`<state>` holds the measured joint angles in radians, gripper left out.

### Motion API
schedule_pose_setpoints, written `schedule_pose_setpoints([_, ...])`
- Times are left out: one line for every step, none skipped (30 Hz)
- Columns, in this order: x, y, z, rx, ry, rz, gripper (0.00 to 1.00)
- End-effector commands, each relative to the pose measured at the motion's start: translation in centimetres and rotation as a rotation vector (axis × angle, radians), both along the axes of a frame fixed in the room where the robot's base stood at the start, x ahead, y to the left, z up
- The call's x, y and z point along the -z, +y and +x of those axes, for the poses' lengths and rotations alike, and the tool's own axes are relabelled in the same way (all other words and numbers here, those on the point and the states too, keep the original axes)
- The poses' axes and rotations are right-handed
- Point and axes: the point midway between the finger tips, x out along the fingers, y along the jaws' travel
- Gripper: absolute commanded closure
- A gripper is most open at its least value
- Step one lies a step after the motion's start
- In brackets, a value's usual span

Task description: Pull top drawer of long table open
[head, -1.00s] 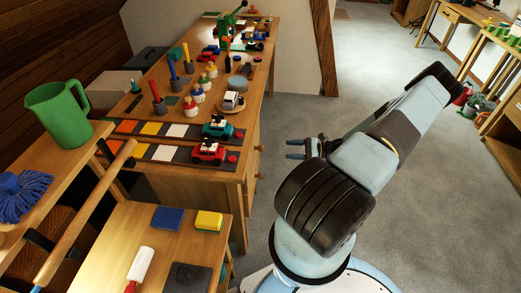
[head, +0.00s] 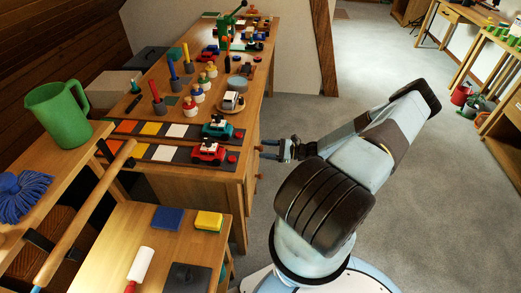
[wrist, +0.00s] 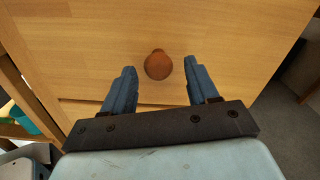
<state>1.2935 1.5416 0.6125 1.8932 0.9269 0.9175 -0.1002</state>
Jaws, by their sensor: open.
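The long table (head: 196,178) is light wood, with toys along its top and drawers on its right side. In the wrist view a wooden drawer front (wrist: 90,45) fills most of the picture, with one round red-brown knob (wrist: 158,65). My gripper (wrist: 160,82) is open, its two blue fingers on either side of the knob with gaps on both sides. I cannot tell how deep the knob sits between them. In the head view my gripper (head: 268,149) is at the table's right side, close to the drawer knobs. A seam below the knob marks the drawer's lower edge.
A small table (head: 150,225) with sponges and a brush stands at the front. A green jug (head: 60,115) is on the left bench. Toy cars (head: 208,152) sit near the long table's edge. Grey carpet (head: 330,110) is clear to the right.

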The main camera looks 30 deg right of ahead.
Motion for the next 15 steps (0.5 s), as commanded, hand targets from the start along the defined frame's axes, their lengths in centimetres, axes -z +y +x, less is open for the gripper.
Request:
schedule_pose_setpoints([0.0, 0.6, 0.4, -0.001, 0.0, 0.001, 0.41])
schedule_pose_setpoints([0.0, 0.8, 0.6, -0.001, -0.001, 0.0, 0.41])
schedule_pose_setpoints([0.0, 1.1, 0.8, -0.002, -0.001, 0.0, 0.41])
schedule_pose_setpoints([0.0, 1.4, 0.9, -0.002, -0.001, 0.0, 0.41])
schedule_pose_setpoints([0.0, 1.5, 1.0, -0.002, -0.001, 0.0, 0.41])
schedule_pose_setpoints([0.0, 1.7, 1.1, -0.002, 0.0, 0.0, 0.41])
schedule_pose_setpoints([0.0, 1.8, 1.2, -0.002, 0.0, 0.0, 0.41])
schedule_pose_setpoints([0.0, 1.9, 1.2, -0.002, 0.001, -0.001, 0.41])
schedule_pose_setpoints([0.0, 2.0, 1.3, -0.002, 0.001, -0.001, 0.41])
schedule_pose_setpoints([0.0, 2.0, 1.3, -0.002, 0.001, -0.001, 0.41])
schedule_pose_setpoints([0.0, 2.0, 1.3, -0.002, 0.001, -0.001, 0.41])
schedule_pose_setpoints([0.0, 2.0, 1.3, -0.002, 0.001, -0.001, 0.41])
schedule_pose_setpoints([0.0, 2.0, 1.3, -0.002, 0.001, -0.001, 0.41])
schedule_pose_setpoints([0.0, 2.0, 1.3, -0.002, 0.001, -0.001, 0.41])
schedule_pose_setpoints([0.0, 2.0, 1.3, -0.002, 0.001, -0.001, 0.41])
